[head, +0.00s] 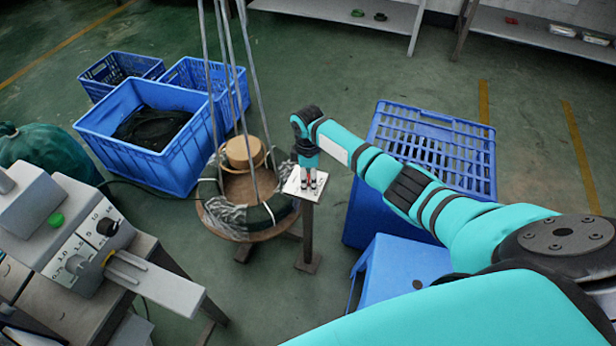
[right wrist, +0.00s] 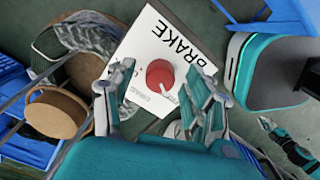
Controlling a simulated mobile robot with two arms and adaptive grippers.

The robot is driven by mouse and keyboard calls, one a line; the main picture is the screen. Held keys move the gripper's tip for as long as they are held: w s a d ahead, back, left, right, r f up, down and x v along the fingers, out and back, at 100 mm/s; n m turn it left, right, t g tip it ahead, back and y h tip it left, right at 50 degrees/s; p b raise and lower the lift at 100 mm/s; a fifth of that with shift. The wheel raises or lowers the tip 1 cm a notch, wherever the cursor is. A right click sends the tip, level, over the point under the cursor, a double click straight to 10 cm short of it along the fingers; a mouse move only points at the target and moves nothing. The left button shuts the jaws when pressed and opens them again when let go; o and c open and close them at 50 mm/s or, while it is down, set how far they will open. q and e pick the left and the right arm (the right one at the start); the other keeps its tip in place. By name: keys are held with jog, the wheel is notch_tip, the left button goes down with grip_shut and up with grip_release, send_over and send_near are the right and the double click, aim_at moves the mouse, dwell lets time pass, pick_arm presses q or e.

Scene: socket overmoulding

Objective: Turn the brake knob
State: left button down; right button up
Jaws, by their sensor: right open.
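The brake knob (right wrist: 160,74) is a round red knob on a white panel marked BRAKE (right wrist: 166,36), with smaller lettering near the knob. In the head view the panel (head: 293,187) tops a thin dark post. My right gripper (head: 309,182) points down over it. In the right wrist view its open fingers (right wrist: 158,84) stand on either side of the knob with gaps; whether they reach down to its height is unclear. A small teal and black part (right wrist: 290,145) at the wrist view's lower right may be my left gripper; its jaws are unclear.
A round cable stand with slanting poles (head: 240,190) stands just left of the post. Blue crates (head: 150,165) stand further left, and a blue crate (head: 440,140) and blue stool (head: 405,268) stand right. A grey machine with dials (head: 85,240) is at lower left.

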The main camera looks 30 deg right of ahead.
grip_shut()
dwell(0.3)
